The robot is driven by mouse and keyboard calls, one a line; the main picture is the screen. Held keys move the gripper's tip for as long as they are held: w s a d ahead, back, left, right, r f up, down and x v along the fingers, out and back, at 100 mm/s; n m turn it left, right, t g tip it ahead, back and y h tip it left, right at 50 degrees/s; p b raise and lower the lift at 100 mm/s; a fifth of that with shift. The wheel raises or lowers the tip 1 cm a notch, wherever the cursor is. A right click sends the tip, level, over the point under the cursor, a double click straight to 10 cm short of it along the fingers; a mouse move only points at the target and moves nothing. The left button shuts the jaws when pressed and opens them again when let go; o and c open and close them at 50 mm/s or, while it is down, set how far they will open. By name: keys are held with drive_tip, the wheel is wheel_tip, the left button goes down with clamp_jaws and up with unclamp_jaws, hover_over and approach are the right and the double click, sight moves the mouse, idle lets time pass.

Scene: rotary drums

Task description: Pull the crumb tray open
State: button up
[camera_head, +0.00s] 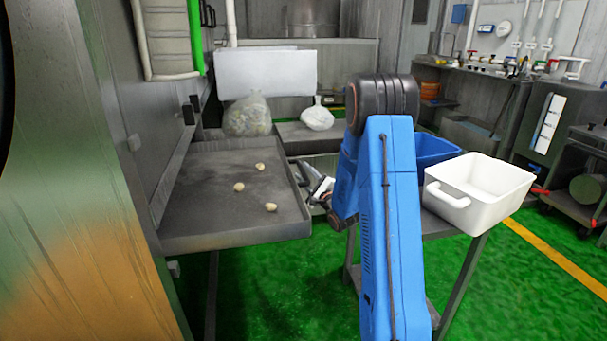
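A shallow grey metal tray (235,238) juts out to the right from the machine on the left, and I take it to be the crumb tray, though no label shows. Three small pale lumps (239,187) lie apart on its floor. My gripper (313,190) is just beyond the tray's right rim, low and near its middle. It is small in view and partly hidden by my blue arm, so I cannot tell whether its fingers touch the rim or are open or shut.
A large metal drum (70,210) fills the left side. A filled clear bag (248,115) and a white bag (317,117) sit behind the tray. A white bin (481,190) and a blue bin (433,149) stand on a table at right. Green floor (270,295) is clear in front.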

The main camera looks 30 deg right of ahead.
drive_tip(key=shift+w+r, duration=0.1)
drive_tip(key=shift+w, duration=0.3)
clamp_jaws()
drive_tip(key=a, duration=0.2)
drive_tip(key=w+a, duration=0.1)
drive_tip(key=a, duration=0.1)
drive_tip(key=shift+a, duration=0.1)
unclamp_jaws()
